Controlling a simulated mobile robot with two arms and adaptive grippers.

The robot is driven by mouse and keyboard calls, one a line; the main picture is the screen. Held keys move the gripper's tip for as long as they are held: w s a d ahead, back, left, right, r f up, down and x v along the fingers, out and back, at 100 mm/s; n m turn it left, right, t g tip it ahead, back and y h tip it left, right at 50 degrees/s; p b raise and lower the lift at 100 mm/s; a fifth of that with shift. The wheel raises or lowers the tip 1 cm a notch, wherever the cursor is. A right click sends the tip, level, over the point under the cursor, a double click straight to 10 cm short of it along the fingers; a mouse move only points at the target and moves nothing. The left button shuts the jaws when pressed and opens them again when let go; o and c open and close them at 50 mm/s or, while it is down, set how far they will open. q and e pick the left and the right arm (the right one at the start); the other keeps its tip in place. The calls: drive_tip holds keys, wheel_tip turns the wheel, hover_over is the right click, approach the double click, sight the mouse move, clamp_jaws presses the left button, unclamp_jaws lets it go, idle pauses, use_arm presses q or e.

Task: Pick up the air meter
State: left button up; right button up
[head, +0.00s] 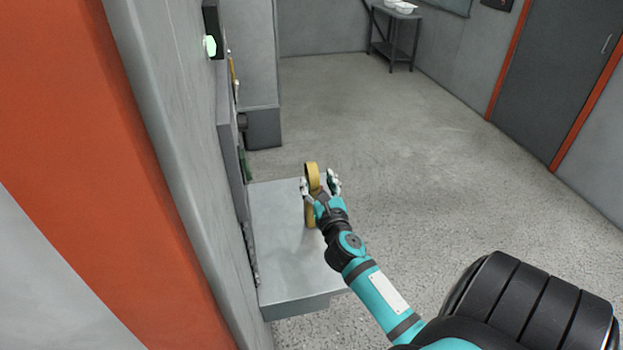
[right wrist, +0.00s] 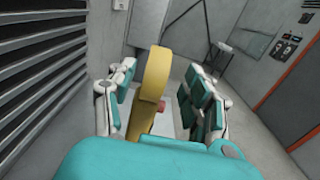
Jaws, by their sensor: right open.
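The yellow thing, which I take to be the air meter (head: 312,175), stands upright on a grey metal shelf (head: 285,265) against the wall. In the right wrist view the yellow body (right wrist: 153,85) rises between my fingers, nearer the left one, with a small red part low on its right side. My right gripper (head: 319,182) is open, with its fingers on either side of the yellow body. A gap shows between the body and the right finger; contact on the left is unclear. The lower part is partly hidden by my gripper. My left gripper is not in view.
A grey wall with an orange edge (head: 90,150) runs close along the left. A pale green light (head: 210,46) and a panel stick out above the shelf. A small table (head: 395,40) stands far back. The floor to the right of the shelf is clear.

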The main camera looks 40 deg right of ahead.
sight(311, 173)
drive_tip(key=shift+x, duration=0.8)
drive_tip(key=w, duration=0.1)
drive_tip(key=w+d, duration=0.1)
drive_tip(key=shift+w+f, duration=0.3)
drive_tip(key=shift+w+d, duration=0.25)
drive_tip(key=shift+w, duration=0.2)
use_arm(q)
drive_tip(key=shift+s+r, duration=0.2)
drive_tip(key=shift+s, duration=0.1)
use_arm(e)
drive_tip(key=shift+s, duration=0.1)
drive_tip(key=shift+c, duration=0.8)
drive_tip(key=c, duration=0.9)
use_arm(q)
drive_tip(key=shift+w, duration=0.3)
use_arm(e)
clamp_jaws()
